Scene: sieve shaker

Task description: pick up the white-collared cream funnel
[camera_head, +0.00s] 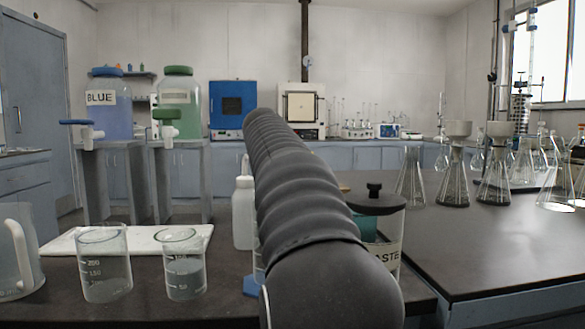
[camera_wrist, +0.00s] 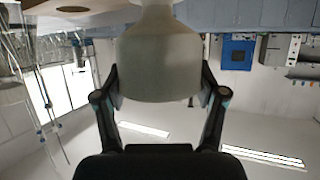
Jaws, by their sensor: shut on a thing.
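In the wrist view, which is upside down, a cream funnel (camera_wrist: 160,62) fills the top middle. Its wide body narrows to a neck at the top edge of the picture. My gripper (camera_wrist: 160,82) is shut on the wide body, with one finger on each side. A white collar cannot be made out. The room's ceiling lights show behind it. In the head view my arm covers the middle, and neither my gripper nor the held funnel can be seen there.
Flasks with funnel-like tops, one cream (camera_head: 458,129) and one grey (camera_head: 498,130), stand on the right bench (camera_head: 480,245). A lidded waste jar (camera_head: 388,235), a white bottle (camera_head: 243,212) and two beakers (camera_head: 104,268) (camera_head: 184,268) stand near the front. The right bench's front is clear.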

